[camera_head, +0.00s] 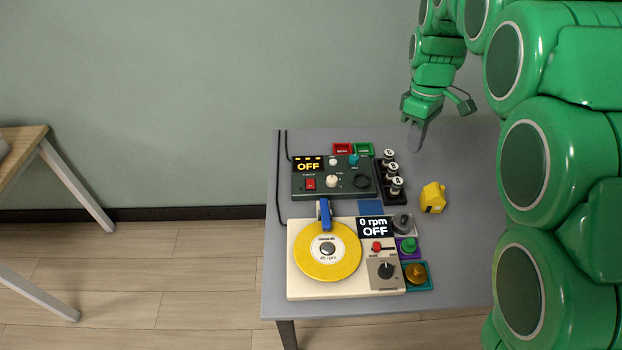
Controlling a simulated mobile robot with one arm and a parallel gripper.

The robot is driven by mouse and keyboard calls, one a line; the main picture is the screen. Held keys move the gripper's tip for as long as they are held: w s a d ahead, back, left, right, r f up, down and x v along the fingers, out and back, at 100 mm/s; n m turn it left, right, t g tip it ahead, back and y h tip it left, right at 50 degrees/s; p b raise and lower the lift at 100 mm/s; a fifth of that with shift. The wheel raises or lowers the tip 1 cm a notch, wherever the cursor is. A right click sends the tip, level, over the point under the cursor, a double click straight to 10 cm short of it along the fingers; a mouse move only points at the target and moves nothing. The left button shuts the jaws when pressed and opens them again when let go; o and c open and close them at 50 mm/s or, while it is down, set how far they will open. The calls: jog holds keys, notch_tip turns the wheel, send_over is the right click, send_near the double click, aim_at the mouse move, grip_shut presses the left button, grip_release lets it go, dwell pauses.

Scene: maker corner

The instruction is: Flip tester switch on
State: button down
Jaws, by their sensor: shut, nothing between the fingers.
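The tester appears to be the dark green box (348,188) at the back left of the grey table, with a display reading OFF (308,166). A red switch (310,184) sits on its front left, below the display; its lever position is too small to tell. White knobs, a teal knob and a dark round socket are also on the box. My gripper (417,136) is shut and empty. It points down above the table's back right, to the right of the tester and apart from it.
A cream turntable unit (304,284) with a yellow disc and a display reading 0 rpm OFF stands in front. A black rack (383,186) of white-topped pieces, a yellow block (433,197) and several small coloured trays lie nearby. The table's right side (462,240) is mostly clear.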

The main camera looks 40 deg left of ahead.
jog(key=s+a+f+n, duration=0.1)
jog(key=a+f+n, duration=0.35)
jog(key=a, duration=0.85)
jog(key=n, duration=0.4)
send_over(311, 187)
jog(key=w+a, duration=0.2)
notch_tip(311, 187, down, 6)
jog(key=shift+s+d+f, duration=0.2)
jog(key=shift+s+f, duration=0.05)
jog(key=f, duration=0.9)
jog(key=s+d+f, duration=0.1)
jog(key=f, duration=0.4)
jog(key=shift+s+d, duration=0.1)
